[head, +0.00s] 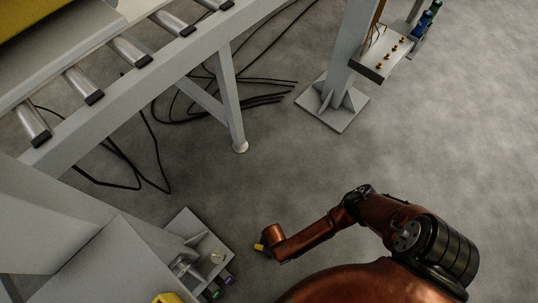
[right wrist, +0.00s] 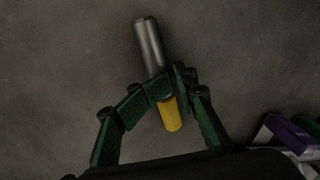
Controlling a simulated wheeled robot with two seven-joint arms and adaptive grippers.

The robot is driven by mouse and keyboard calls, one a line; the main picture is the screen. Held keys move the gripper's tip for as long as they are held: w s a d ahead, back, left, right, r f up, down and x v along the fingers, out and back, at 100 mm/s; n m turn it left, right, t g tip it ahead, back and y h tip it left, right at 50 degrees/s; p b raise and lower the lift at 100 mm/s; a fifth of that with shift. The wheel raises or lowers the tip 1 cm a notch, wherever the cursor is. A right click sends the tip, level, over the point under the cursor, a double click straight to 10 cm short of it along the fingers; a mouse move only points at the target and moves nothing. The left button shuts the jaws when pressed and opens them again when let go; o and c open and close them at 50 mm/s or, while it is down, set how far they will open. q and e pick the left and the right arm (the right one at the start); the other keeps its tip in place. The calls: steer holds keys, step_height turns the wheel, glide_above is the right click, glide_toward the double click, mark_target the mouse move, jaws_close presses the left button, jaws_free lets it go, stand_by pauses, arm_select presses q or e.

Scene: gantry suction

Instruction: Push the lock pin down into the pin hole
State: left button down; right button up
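The lock pin (right wrist: 150,45) shows in the right wrist view as a bare metal shaft with a yellow end (right wrist: 170,115). My right gripper (right wrist: 158,88) is shut on it, with green fingers on both sides near the yellow end. The pin lies slightly tilted in that picture, over bare floor. In the head view, a small yellow bit (head: 259,246) shows at the end of my right arm, whose fingers are hidden there. It is right of a grey bracket plate (head: 187,223) and apart from it. I cannot make out the pin hole. My left gripper is not in view.
A round pale part (head: 217,257) sits on the bracket, with purple (head: 229,280) and green pieces at its edge. A roller conveyor (head: 120,90) crosses the upper left. A grey post (head: 345,60) stands at the top.

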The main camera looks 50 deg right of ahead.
steer(key=shift+c, duration=0.5)
jaws_close()
steer(key=shift+d, duration=0.15)
steer(key=shift+d, duration=0.1)
steer(key=shift+r, duration=0.1)
